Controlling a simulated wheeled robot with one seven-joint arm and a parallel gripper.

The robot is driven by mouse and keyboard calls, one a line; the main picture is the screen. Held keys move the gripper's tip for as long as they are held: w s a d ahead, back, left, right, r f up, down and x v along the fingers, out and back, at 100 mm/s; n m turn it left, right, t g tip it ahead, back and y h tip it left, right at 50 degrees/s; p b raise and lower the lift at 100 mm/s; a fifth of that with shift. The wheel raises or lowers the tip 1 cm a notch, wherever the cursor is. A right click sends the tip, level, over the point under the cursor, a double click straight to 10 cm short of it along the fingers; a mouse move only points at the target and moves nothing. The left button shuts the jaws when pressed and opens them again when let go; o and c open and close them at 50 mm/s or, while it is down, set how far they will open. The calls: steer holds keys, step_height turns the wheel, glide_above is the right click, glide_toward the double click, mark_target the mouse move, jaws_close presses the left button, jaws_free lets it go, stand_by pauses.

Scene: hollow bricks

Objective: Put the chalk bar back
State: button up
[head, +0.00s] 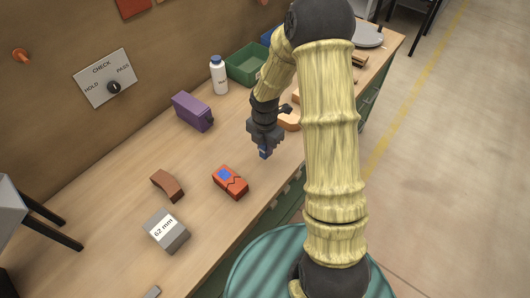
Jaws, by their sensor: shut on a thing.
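My gripper (264,149) points down over the bench, a little above and right of the orange-red brick. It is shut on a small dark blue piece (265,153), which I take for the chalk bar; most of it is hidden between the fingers. The orange-red brick (237,188) has a blue square patch on top and a dark zigzag line like a crack. A purple hollow brick (188,108) lies farther back to the left. Any holder for the chalk bar cannot be made out.
A brown curved brick (168,186) and a grey block marked "62 mm" (166,232) lie at the front left. A white bottle (219,78) and a green bin (248,62) stand at the back. Tan pieces (290,121) lie behind my gripper. A CHECK dial board (104,78) hangs on the wall.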

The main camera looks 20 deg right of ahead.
mark_target(265, 153)
steer(key=shift+f, duration=0.1)
steer(key=shift+f, duration=1.75)
steer(key=shift+f, duration=0.15)
steer(key=o, duration=1)
step_height(265, 153, up, 12)
steer(key=shift+r, duration=0.15)
